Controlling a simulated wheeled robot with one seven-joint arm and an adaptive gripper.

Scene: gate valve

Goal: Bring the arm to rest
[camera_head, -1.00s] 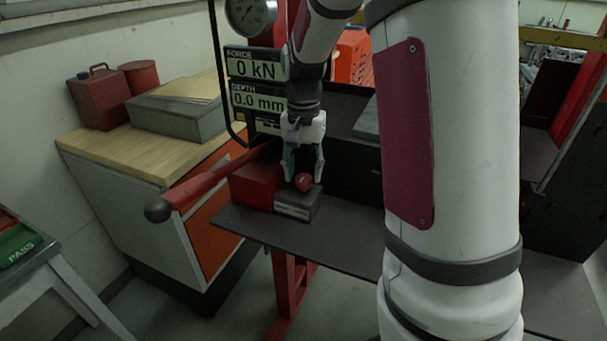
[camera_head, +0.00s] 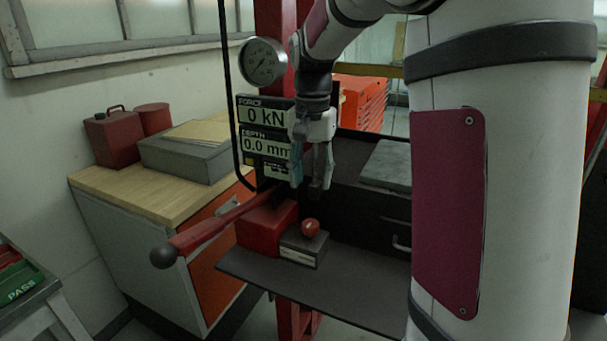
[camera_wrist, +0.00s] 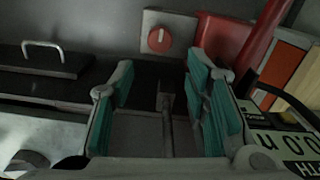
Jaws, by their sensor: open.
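My gripper (camera_head: 316,178) is open and empty, pointing down in front of the force and depth display (camera_head: 265,130). It hangs above a small grey box (camera_head: 303,248) with a red knob (camera_head: 310,228), apart from it. In the wrist view my gripper (camera_wrist: 160,85) shows two spread fingers with teal pads and nothing between them. The red knob (camera_wrist: 159,39) on its pale plate lies beyond the fingertips.
A red lever (camera_head: 215,222) with a dark ball end reaches out left from a red block (camera_head: 266,228). A dark shelf (camera_head: 350,293) lies below. A wooden-topped cabinet (camera_head: 125,187) stands at left. A dial gauge (camera_head: 262,62) is above the display. A drawer handle (camera_wrist: 43,48) shows at left.

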